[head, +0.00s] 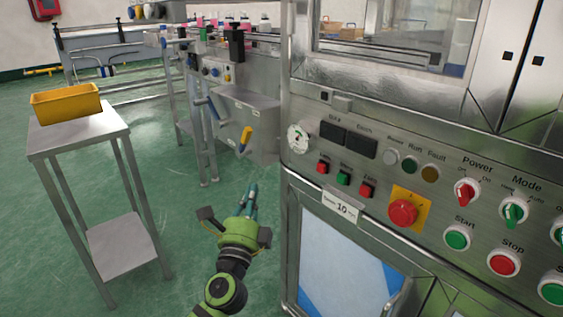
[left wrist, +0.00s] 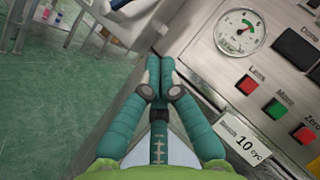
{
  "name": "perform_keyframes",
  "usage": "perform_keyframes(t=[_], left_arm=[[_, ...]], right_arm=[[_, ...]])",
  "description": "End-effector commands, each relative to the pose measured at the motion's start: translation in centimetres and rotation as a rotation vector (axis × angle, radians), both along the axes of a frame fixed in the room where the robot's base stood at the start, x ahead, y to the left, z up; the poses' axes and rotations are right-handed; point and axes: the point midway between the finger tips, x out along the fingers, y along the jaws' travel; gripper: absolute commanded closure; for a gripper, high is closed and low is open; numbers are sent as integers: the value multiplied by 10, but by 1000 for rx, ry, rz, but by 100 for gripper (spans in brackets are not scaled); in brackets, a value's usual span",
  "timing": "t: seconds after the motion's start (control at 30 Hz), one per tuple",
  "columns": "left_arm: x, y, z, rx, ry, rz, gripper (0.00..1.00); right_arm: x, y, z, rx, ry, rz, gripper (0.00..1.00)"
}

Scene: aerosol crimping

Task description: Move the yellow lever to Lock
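The yellow lever (head: 246,137) stands out from the side of a steel unit behind the large control cabinet, in the upper middle of the head view. I cannot make out a Lock marking beside it. My left gripper (head: 250,194) is in front of and below the lever, clearly apart from it, beside the cabinet's left edge. In the left wrist view its two teal fingers (left wrist: 160,72) are together at the tips with nothing seen between them. The yellow lever cannot be made out in that view. My right gripper is not in view.
The control cabinet (head: 340,95) fills the right, with a gauge (head: 298,139), buttons and a red emergency stop (head: 403,212). The gauge (left wrist: 240,32) is close to the left fingers. A steel table (head: 75,140) with a yellow bin (head: 66,103) stands left. Green floor lies between.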

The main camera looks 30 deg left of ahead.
Motion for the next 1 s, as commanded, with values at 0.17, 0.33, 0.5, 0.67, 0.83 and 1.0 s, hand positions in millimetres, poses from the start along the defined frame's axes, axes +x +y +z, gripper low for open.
perform_keyframes(t=[0.17, 0.33, 0.5, 0.67, 0.83, 1.0], left_arm=[[8, 4, 13, 18, -18, 7, 100], [36, 13, 24, 17, -17, 6, 100], [69, 24, 37, 15, -17, 7, 100], [91, 38, 48, 16, -15, 8, 100], [98, 55, 57, 15, -13, 6, 100], [100, 61, 61, 13, -12, 5, 100]], right_arm=[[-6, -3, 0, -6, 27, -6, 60], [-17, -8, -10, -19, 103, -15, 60], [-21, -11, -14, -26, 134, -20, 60], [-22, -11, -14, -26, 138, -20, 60], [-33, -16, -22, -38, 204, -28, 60], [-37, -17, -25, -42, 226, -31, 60]])
